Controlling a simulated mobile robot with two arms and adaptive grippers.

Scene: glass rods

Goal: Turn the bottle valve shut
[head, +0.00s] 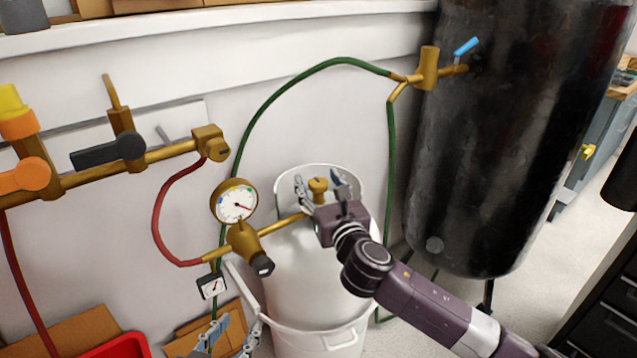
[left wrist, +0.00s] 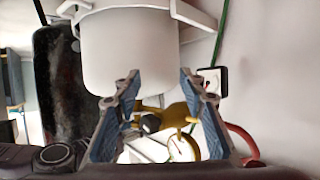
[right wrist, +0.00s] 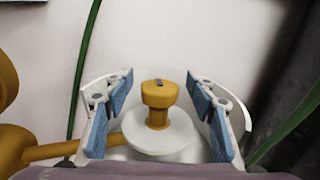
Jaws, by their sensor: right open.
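The bottle valve (head: 318,186) is a brass knob on top of a white gas bottle (head: 310,270). In the right wrist view the valve (right wrist: 159,94) stands upright in the gap between my right fingers, with visible space on both sides. My right gripper (head: 321,187) is open around the valve and holds nothing; it also shows in the right wrist view (right wrist: 164,108). My left gripper (head: 231,337) is low beside the bottle, at the bottom edge of the head view. In the left wrist view its fingers (left wrist: 160,112) are spread apart, with nothing gripped.
A brass regulator (head: 245,243) with a round gauge (head: 236,204) sits left of the valve. A red hose (head: 159,207) and a green hose (head: 283,88) run nearby. A black tank (head: 500,130) stands right. A brass manifold (head: 85,175) is at the left.

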